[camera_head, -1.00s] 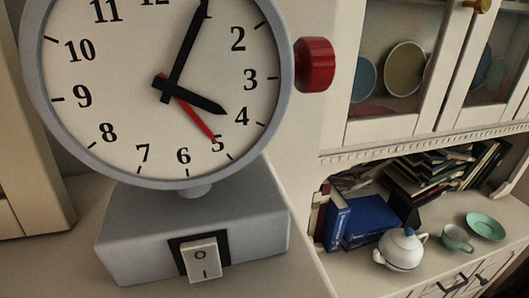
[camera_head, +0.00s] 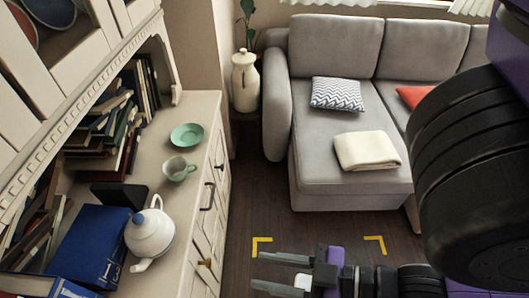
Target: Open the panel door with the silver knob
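My gripper (camera_head: 258,272) is at the bottom of the head view, pointing left. Its two fingers are apart, with nothing between them. It shows over the dark floor, to the right of a white cabinet (camera_head: 206,150). The cabinet front has dark handles (camera_head: 208,196) and a small brass-coloured fitting (camera_head: 207,263) lower down. Upper cabinet doors with glass panes (camera_head: 88,30) are at the top left. I cannot make out a silver knob on any door in this view.
A white teapot (camera_head: 148,235), green cup (camera_head: 178,169), green saucer (camera_head: 187,136) and books (camera_head: 92,243) are on the cabinet top. A grey sofa (camera_head: 340,185) stands beyond. Floor with yellow corner marks (camera_head: 262,240) is clear between. My dark arm link fills the right.

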